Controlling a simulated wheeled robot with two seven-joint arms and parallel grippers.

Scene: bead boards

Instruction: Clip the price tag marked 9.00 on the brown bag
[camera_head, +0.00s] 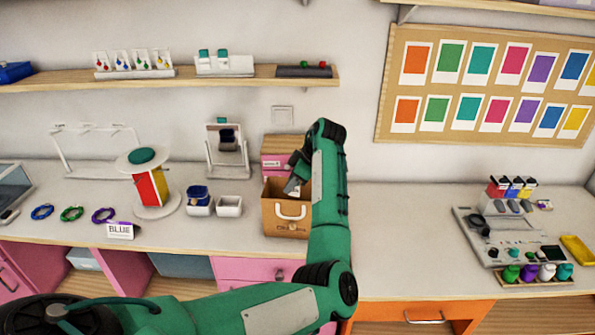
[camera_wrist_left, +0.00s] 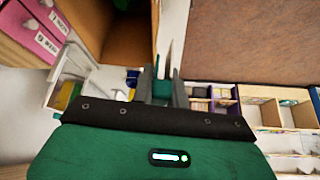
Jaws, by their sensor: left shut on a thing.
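The brown bag (camera_head: 271,215) stands on the counter, with a white handle on its front and small dark print low down that I cannot read. In the left wrist view the brown bag (camera_wrist_left: 88,22) shows from above with its open top. My left gripper (camera_head: 294,186) is at the bag's upper rim. In the wrist view my left gripper (camera_wrist_left: 166,82) is shut on a small teal piece (camera_wrist_left: 161,89), which looks like the clip of a price tag. Its marking is hidden, and I cannot tell whether it touches the bag. My right gripper is not in view.
A pink box (camera_head: 275,150) stands behind the bag. White cups (camera_head: 229,206) and a small mirror-like stand (camera_head: 212,160) are to its left. A shelf (camera_head: 190,78) above holds a white rack with two teal pieces (camera_head: 224,65).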

